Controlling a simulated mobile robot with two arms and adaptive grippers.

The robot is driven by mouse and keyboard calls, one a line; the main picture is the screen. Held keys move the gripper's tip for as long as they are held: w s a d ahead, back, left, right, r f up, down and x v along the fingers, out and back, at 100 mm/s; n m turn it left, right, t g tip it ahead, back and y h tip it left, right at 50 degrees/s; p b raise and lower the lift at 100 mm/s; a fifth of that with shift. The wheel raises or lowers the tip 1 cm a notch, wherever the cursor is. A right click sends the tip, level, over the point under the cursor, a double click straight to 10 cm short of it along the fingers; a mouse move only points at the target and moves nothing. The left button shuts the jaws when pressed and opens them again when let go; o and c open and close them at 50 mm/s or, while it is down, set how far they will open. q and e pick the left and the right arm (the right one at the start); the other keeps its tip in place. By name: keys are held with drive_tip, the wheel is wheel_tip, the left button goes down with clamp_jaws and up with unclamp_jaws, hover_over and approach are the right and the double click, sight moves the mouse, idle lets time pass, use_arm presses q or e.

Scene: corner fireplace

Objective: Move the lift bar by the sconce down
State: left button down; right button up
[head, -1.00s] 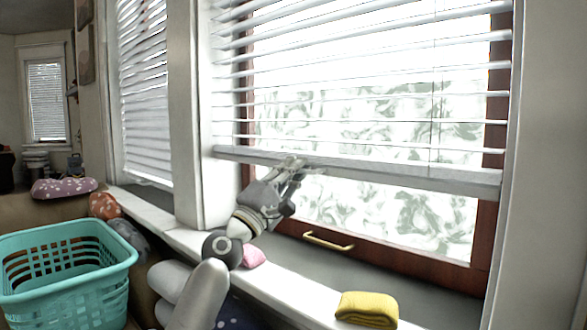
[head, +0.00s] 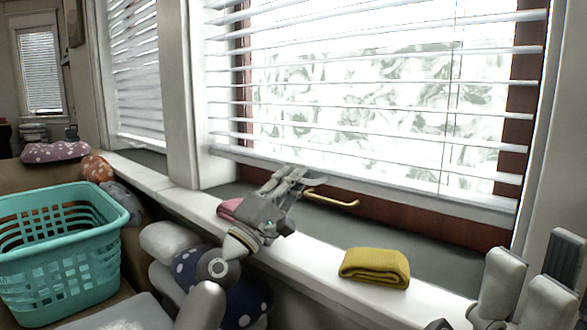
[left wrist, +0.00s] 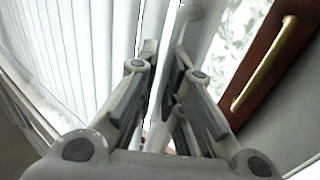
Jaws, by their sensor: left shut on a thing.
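The lift bar (head: 430,193) is the white bottom rail of the large window's blind. It hangs low over the window, just above the brass handle (head: 332,200) on the brown frame. My left gripper (head: 290,174) is shut on the lift bar near its left part, and its fingers hide a short piece of it. In the left wrist view the fingers (left wrist: 163,85) close in on the white rail beside the slats. Parts of my right gripper (head: 528,285) show at the lower right, away from the blind; its jaw opening is unclear. No sconce shows.
A folded yellow cloth (head: 375,267) lies on the white sill, right of my left arm. A pink item (head: 229,209) lies behind the left gripper. A teal basket (head: 60,255) stands at the left, near cushions. The sill between gripper and yellow cloth is clear.

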use_arm(q)
drive_tip(key=c, duration=1.8)
unclamp_jaws()
drive_tip(key=shift+a, duration=0.1)
drive_tip(key=v, duration=1.2)
